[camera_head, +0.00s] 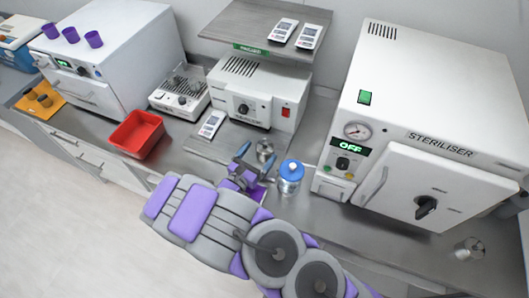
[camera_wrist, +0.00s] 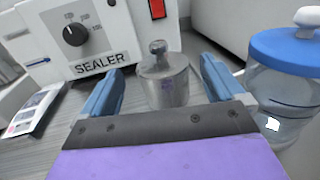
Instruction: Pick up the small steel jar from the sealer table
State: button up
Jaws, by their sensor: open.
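The small steel jar (camera_head: 265,150) stands upright in front of the white sealer (camera_head: 258,95), on the steel sealer table (camera_head: 196,148). In the wrist view the jar (camera_wrist: 164,80) has a knobbed lid and sits between the two blue fingers of my gripper (camera_wrist: 160,88). The fingers are open, with a gap to the jar on each side. The jar's lower front is partly hidden by my gripper's dark edge. In the head view my gripper (camera_head: 247,168) is just in front and left of the jar.
A clear jar with a blue lid (camera_head: 290,178) stands close to the right of my gripper. The steriliser (camera_head: 430,130) is farther right. A labelled packet (camera_head: 212,123) lies left of the sealer, and a red tray (camera_head: 137,134) farther left. A shelf (camera_head: 240,20) overhangs the sealer.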

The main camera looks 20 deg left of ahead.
aim_at(269, 141)
jog(key=x, duration=0.3)
jog(key=shift+w+d+f+b, duration=0.1)
jog(key=shift+w+f+b, duration=0.2)
jog(key=shift+f, duration=0.05)
jog(key=shift+w+d+r, duration=0.1)
jog(key=shift+w+d, duration=0.1)
jog(key=shift+w, duration=0.3)
jog(key=shift+c, duration=0.4)
jog(key=c, duration=1.1)
